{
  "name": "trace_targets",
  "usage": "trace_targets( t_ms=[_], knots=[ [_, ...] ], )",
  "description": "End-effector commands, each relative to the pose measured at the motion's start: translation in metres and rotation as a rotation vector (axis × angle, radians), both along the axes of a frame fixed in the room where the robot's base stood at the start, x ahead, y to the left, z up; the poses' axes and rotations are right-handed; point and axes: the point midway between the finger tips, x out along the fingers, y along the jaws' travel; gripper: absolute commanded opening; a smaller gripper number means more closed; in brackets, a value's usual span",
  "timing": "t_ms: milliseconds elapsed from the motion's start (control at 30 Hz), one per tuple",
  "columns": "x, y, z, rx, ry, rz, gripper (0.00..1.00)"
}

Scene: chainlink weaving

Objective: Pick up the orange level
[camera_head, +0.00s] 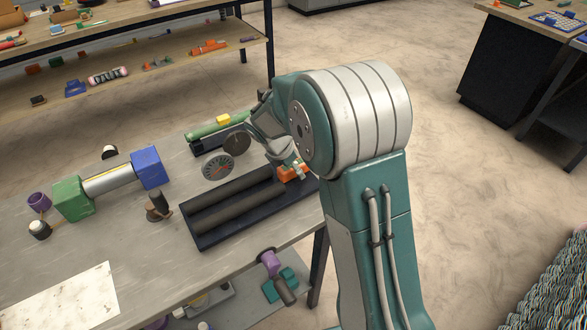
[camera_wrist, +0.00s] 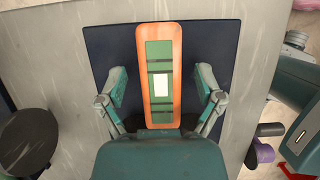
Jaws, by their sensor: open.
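The orange level (camera_wrist: 173,77) lies between the two fingers of my gripper (camera_wrist: 161,90) in the wrist view. It is a long orange bar with rounded ends, a green inset and a white patch in the middle. It rests on a dark tray (camera_wrist: 108,42). My gripper is open, with one finger on each side of the level and a visible gap on both sides. The near end of the level is hidden behind my gripper's body. In the head view, part of the orange level (camera_head: 291,173) shows under my gripper (camera_head: 299,168).
The dark tray also holds two dark cylinders (camera_head: 235,200) next to the level. A round dial (camera_head: 218,167) and a green tool with a yellow block (camera_head: 223,119) lie behind. A green-and-blue-ended roller (camera_head: 108,183) stands at left. The table's edge is close on the right.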

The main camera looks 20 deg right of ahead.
Motion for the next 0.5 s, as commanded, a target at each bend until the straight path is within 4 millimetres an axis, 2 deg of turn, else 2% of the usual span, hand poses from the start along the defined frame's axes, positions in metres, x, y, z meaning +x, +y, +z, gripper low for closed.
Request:
trace_targets(
  t_ms=[33, 67, 100, 167, 200, 233, 267, 500],
  knots=[
    [-0.0001, 0.0002, 0.0001, 0.000, 0.000, 0.000, 0.86],
    [-0.0001, 0.0002, 0.0002, 0.000, 0.000, 0.000, 0.81],
    [-0.0001, 0.0002, 0.0002, 0.000, 0.000, 0.000, 0.63],
    [-0.0001, 0.0002, 0.0002, 0.000, 0.000, 0.000, 0.37],
    [-0.0001, 0.0002, 0.0002, 0.000, 0.000, 0.000, 0.19],
    [-0.0001, 0.0002, 0.0002, 0.000, 0.000, 0.000, 0.06],
    [-0.0001, 0.0002, 0.0002, 0.000, 0.000, 0.000, 0.00],
    [0.0003, 0.0002, -0.0003, 0.000, 0.001, 0.000, 0.00]
  ],
)
